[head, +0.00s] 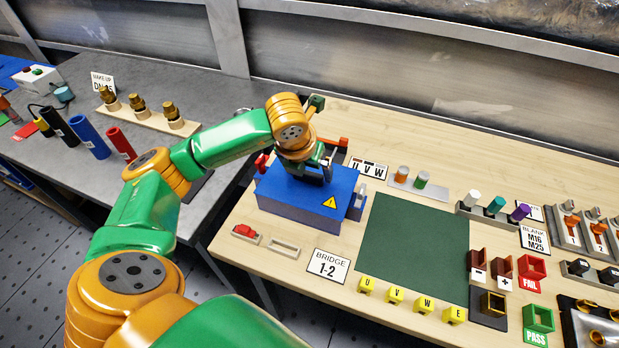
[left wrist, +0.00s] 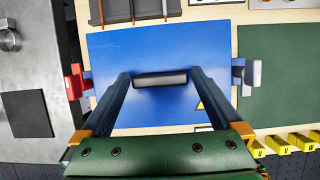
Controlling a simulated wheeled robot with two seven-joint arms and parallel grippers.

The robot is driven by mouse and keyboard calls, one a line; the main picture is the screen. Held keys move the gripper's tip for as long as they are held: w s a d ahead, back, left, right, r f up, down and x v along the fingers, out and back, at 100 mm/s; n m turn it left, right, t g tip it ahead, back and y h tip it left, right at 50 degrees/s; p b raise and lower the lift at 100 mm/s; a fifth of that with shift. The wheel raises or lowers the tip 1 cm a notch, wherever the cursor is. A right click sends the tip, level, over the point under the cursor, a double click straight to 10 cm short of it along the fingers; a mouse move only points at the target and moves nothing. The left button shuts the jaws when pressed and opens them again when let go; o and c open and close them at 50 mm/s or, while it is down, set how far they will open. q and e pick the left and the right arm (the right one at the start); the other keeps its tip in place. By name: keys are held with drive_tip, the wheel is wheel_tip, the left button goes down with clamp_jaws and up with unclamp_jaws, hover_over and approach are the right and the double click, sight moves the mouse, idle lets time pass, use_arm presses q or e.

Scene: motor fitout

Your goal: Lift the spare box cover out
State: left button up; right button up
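The blue box cover (head: 290,192) sits on the wooden bench, with a yellow warning triangle on top. It fills the middle of the left wrist view (left wrist: 160,110), where its dark bar handle (left wrist: 160,78) stands out. My left gripper (head: 314,178) is over the cover from above. In the left wrist view its two fingers (left wrist: 160,74) are apart, one at each end of the handle, with a thin gap seeming to show at each side. Contact with the handle cannot be made out. My right gripper is in neither view.
A red clip (left wrist: 75,82) and a grey clip (left wrist: 251,76) flank the cover. A green mat (head: 415,245) lies to its right, with yellow blocks (head: 396,295) along its front. A BRIDGE 1-2 sign (head: 327,266) stands in front. The green mat is clear.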

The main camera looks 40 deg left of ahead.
sight(307, 175)
use_arm(q)
drive_tip(key=shift+s+r, duration=0.1)
drive_tip(key=shift+s, duration=0.1)
drive_tip(key=c, duration=1.4)
drive_tip(key=shift+w, duration=0.15)
clamp_jaws()
drive_tip(key=shift+r, duration=0.25)
wheel_tip(307, 175, up, 3)
drive_tip(key=shift+f+b, duration=0.1)
drive_tip(key=shift+b, duration=0.8)
drive_tip(key=s+d+r+p, duration=0.1)
drive_tip(key=s+r, duration=0.8)
drive_tip(key=s, duration=0.5)
drive_tip(key=shift+d+r+p, duration=0.25)
drive_tip(key=shift+r+p, duration=0.1)
drive_tip(key=shift+p, duration=0.05)
